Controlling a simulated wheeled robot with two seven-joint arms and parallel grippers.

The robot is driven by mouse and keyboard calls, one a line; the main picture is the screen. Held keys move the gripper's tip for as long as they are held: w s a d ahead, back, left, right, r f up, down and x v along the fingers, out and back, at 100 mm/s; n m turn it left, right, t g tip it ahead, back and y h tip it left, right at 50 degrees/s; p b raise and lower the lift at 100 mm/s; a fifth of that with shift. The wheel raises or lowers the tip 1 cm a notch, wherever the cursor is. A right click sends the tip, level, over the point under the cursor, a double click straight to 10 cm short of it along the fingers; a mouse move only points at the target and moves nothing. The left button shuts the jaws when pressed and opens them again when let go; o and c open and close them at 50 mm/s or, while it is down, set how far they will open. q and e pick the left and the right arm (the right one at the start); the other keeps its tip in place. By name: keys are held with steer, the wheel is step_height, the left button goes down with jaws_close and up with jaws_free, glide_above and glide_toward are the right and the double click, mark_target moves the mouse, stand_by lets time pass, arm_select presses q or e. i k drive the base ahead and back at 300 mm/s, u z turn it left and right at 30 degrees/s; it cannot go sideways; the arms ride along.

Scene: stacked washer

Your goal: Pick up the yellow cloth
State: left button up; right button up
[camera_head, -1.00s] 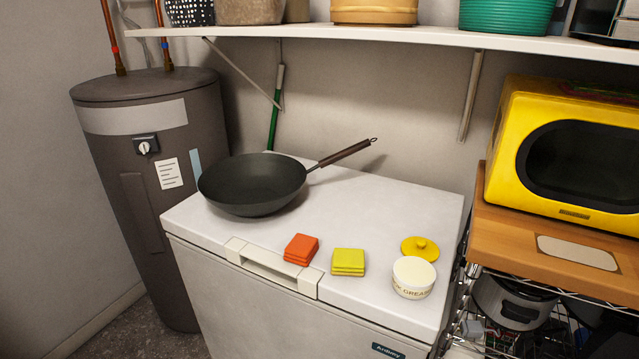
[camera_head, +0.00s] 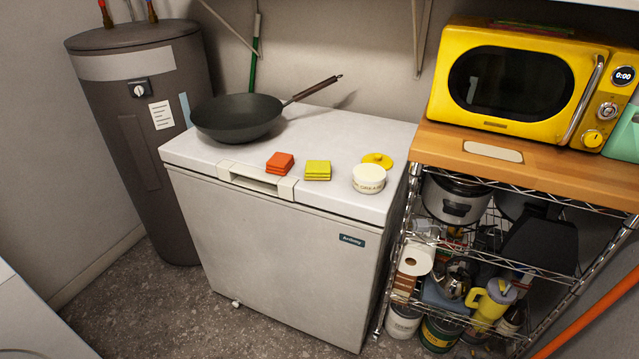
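The yellow cloth (camera_head: 317,170) is folded into a small stack. It lies on the white top of the chest freezer (camera_head: 345,128), close to its front edge. A folded orange cloth (camera_head: 280,163) lies just to its left, with a small gap between them. A white round tub (camera_head: 369,178) stands to its right. Neither of my grippers shows in the head view.
A dark wok (camera_head: 237,118) sits at the back left of the freezer top, its handle pointing right. A yellow lid (camera_head: 378,160) lies behind the tub. A wire shelf rack with a yellow microwave (camera_head: 508,82) stands to the right. The floor (camera_head: 215,315) before the freezer is clear.

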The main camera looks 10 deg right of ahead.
mark_target(314, 170)
steer(key=u, duration=0.2)
steer(key=i, duration=0.8)
steer(key=z, duration=0.75)
steer(key=i, duration=0.55)
steer(key=z, duration=0.55)
